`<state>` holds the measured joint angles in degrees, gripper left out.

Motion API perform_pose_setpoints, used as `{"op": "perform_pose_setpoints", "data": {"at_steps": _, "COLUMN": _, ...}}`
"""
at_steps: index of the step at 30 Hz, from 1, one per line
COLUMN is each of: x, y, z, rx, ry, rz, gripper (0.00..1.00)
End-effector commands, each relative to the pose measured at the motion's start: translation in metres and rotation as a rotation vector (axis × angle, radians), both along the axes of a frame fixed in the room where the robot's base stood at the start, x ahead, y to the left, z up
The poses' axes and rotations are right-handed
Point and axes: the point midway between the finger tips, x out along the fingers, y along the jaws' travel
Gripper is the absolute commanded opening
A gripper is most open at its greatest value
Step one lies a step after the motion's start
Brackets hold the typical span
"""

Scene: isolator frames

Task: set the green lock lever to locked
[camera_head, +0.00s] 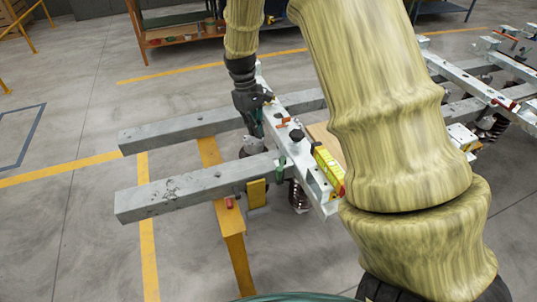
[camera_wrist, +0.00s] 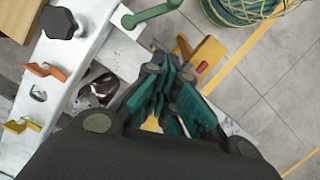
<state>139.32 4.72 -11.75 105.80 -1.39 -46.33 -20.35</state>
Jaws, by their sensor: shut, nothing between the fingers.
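The green lock lever (camera_wrist: 152,11) is at the top of the wrist view, on the edge of the pale metal frame. Its arm slants up to the right from its round pivot. In the head view the lever (camera_head: 281,166) shows as a small upright green piece on the frame's near side. My gripper (camera_head: 258,132) is over the frame, beyond the lever, pointing down. In the wrist view my gripper (camera_wrist: 170,92) has its teal-padded fingers shut and empty, below and apart from the lever.
A black knob (camera_wrist: 62,22), an orange lever (camera_wrist: 45,71) and a yellow lever (camera_wrist: 22,125) sit on the frame. A yellow box (camera_head: 329,170) is at its right end. Coiled green hose (camera_wrist: 240,10) lies on the floor.

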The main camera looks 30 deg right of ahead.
Motion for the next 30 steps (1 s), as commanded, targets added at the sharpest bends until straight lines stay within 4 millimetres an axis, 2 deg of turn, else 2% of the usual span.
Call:
{"op": "perform_pose_setpoints", "data": {"at_steps": 2, "x": 0.000, "y": -0.001, "z": 0.003, "rx": 0.001, "ry": 0.005, "rz": 0.000, "gripper": 0.00}}
{"op": "perform_pose_setpoints", "data": {"at_steps": 5, "x": -0.002, "y": -0.001, "z": -0.003, "rx": 0.002, "ry": 0.006, "rz": 0.000, "gripper": 0.00}}
{"op": "perform_pose_setpoints", "data": {"at_steps": 23, "x": -0.024, "y": -0.004, "z": -0.091, "rx": 0.002, "ry": 0.008, "rz": 0.000, "gripper": 0.00}}
{"op": "perform_pose_setpoints", "data": {"at_steps": 30, "x": -0.052, "y": -0.009, "z": -0.090, "rx": 0.002, "ry": 0.005, "rz": -0.001, "gripper": 0.00}}
